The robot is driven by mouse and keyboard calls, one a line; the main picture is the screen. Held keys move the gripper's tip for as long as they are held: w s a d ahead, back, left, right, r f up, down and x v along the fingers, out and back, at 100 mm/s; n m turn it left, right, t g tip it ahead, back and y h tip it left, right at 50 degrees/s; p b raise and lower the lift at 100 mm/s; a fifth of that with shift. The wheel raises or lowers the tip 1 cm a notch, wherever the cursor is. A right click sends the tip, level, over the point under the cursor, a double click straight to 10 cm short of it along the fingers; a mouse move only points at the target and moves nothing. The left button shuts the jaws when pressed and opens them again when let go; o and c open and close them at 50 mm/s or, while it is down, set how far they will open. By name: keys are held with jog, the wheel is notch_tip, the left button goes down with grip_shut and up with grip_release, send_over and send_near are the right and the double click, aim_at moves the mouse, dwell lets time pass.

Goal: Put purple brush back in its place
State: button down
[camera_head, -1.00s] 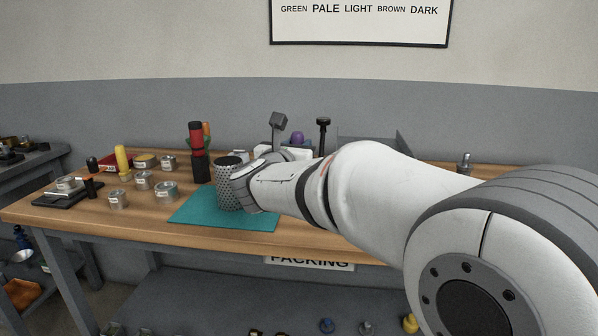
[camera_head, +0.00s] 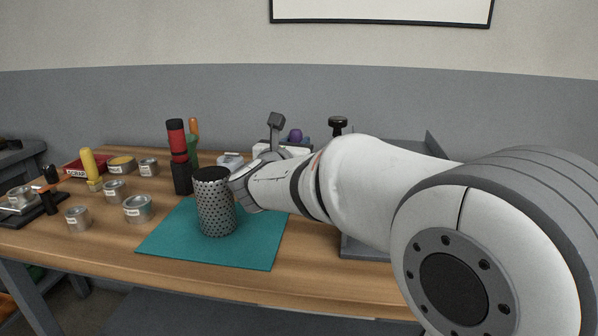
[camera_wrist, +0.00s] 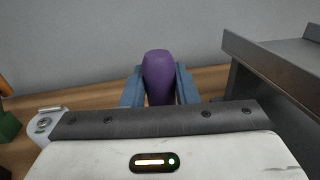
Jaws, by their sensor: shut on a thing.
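The purple brush (camera_wrist: 158,75) shows in the wrist view as a rounded purple handle end between the two blue-grey fingers of my gripper (camera_wrist: 159,88). The gripper is shut on it. In the head view a purple knob (camera_head: 295,135) shows just behind my wrist, and my arm hides the fingers and the rest of the brush. I cannot see the brush's bristles or its place. A black block (camera_head: 183,178) on the bench holds a red-and-black handled tool (camera_head: 177,140), with a green tool with an orange top (camera_head: 193,140) beside it.
Several tins (camera_head: 138,208) and a yellow-handled brush (camera_head: 88,165) lie left. A grey metal tray (camera_head: 365,247) lies right, partly behind my arm.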

notch_tip(320, 180, down, 5)
jog(key=shift+s+d+r+b, duration=0.1)
jog(key=shift+d+b, duration=0.05)
jog(key=shift+b, duration=0.55)
jog(key=shift+f+b, duration=0.2)
jog(key=shift+b, duration=0.1)
jog(key=c, duration=1.1)
grip_release()
jog(key=shift+r, duration=0.1)
jog(key=shift+c, duration=0.2)
jog(key=shift+r+p, duration=0.15)
jog(key=shift+p, duration=0.2)
jog(key=p+v, duration=0.1)
jog(key=v, duration=1.1)
